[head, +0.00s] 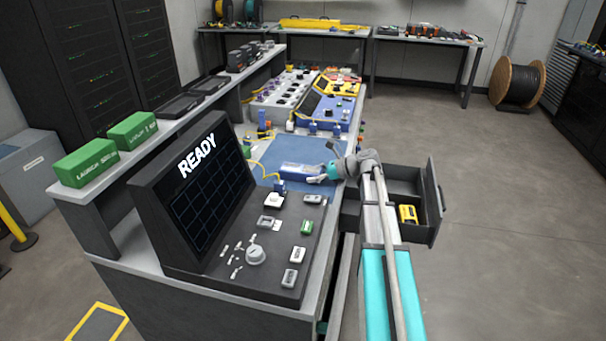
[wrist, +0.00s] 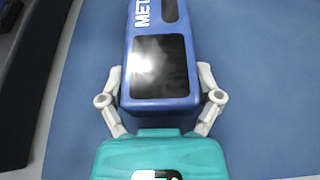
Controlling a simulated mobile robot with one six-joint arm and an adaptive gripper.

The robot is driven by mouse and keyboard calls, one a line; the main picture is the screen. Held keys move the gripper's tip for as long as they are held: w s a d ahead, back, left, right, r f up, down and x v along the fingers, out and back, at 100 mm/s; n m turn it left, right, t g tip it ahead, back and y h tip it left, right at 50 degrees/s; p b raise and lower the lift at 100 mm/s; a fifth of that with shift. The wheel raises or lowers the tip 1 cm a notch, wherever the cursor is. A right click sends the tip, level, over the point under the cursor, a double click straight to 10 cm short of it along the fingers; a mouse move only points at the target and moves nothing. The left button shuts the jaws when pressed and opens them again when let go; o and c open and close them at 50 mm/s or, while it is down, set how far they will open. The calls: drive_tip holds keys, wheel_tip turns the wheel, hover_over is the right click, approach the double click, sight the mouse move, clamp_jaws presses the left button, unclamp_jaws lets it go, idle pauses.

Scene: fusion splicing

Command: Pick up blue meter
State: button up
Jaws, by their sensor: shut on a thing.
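The blue meter (wrist: 161,98) is a blue box with a dark screen and white lettering that reads "MET", partly cut off by the top edge of the wrist view. In the head view the blue meter (head: 300,170) is on or just above the blue mat (head: 297,149); I cannot tell whether it touches. My gripper (wrist: 161,88) has one finger on each side of the meter's near end and is shut on it. In the head view my gripper (head: 324,176) is at the meter's right end.
A console reading READY (head: 205,175) stands at the near left. An open drawer (head: 428,205) with a yellow device (head: 408,214) inside sticks out right of my arm. Blue and yellow equipment (head: 330,102) stands behind the mat. Green boxes (head: 132,131) sit on the left shelf.

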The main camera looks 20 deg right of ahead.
drive_tip(key=shift+r, duration=0.15)
wheel_tip(320, 180, up, 2)
drive_tip(key=p, duration=0.2)
drive_tip(key=shift+r+p, duration=0.15)
drive_tip(key=shift+p, duration=0.25)
drive_tip(key=s+a+r+p, duration=0.3)
drive_tip(key=s+r+p, duration=0.7)
drive_tip(key=s, duration=0.3)
drive_tip(key=shift+s+a+r, duration=0.15)
drive_tip(key=shift+s+a, duration=0.1)
drive_tip(key=shift+a, duration=0.15)
